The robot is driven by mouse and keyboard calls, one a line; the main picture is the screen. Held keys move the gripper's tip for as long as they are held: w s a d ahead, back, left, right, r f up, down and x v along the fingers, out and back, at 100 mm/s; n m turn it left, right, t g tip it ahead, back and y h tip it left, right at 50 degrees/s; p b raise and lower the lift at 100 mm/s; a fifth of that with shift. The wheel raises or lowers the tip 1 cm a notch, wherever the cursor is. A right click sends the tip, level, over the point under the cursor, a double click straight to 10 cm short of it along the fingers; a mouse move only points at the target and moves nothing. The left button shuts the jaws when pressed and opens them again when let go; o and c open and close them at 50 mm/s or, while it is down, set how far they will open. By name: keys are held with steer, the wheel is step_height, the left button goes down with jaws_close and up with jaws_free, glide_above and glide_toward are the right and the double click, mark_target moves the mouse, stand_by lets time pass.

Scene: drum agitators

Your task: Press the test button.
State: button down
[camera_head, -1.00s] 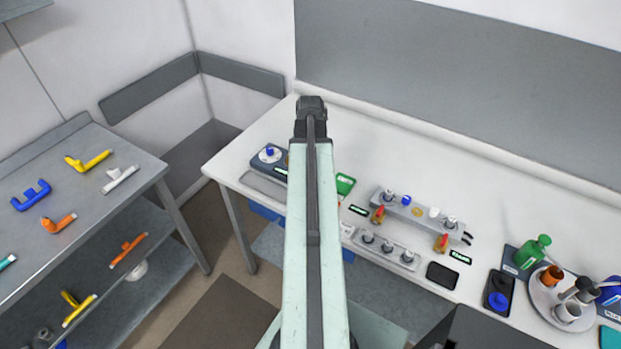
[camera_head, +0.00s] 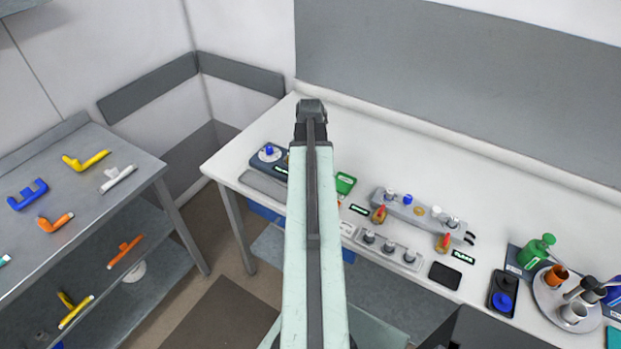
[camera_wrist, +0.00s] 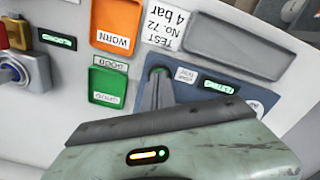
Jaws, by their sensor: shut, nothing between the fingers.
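The test station is a dark blue-grey panel (camera_wrist: 262,99) at the left end of the bench, and it also shows in the head view (camera_head: 257,160). In the wrist view it bears a small white label and a lit green display (camera_wrist: 218,87). My gripper (camera_wrist: 158,78) is shut and empty, its tips over the panel beside the label. A round dark-green spot shows right at the tips; I cannot tell whether it is the test button or whether the tips touch it. In the head view my arm hides the gripper. A blue knob (camera_head: 269,150) on a white disc stands on the panel.
An orange WORN tray (camera_wrist: 117,27) and a green GOOD tray (camera_wrist: 107,84) lie beside the panel. A grey fixture (camera_head: 423,214) with knobs stands farther right on the bench. Coloured parts lie on the shelf unit (camera_head: 90,150) at left.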

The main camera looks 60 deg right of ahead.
step_height(320, 180, up, 7)
steer(key=p, duration=0.7)
steer(key=shift+w+a, duration=0.1)
steer(key=shift+w, duration=0.1)
steer(key=w+a+f+n+b, duration=0.2)
steer(key=w+a+n, duration=0.1)
steer(key=w+a, duration=0.7)
steer(key=w+a+f+n+b, duration=0.2)
steer(key=w+a+n, duration=0.1)
steer(key=w+a, duration=0.75)
steer(key=a+f+n+b, duration=0.2)
steer(key=a+n, duration=0.4)
steer(key=a, duration=2.3)
steer(key=shift+w, duration=0.4)
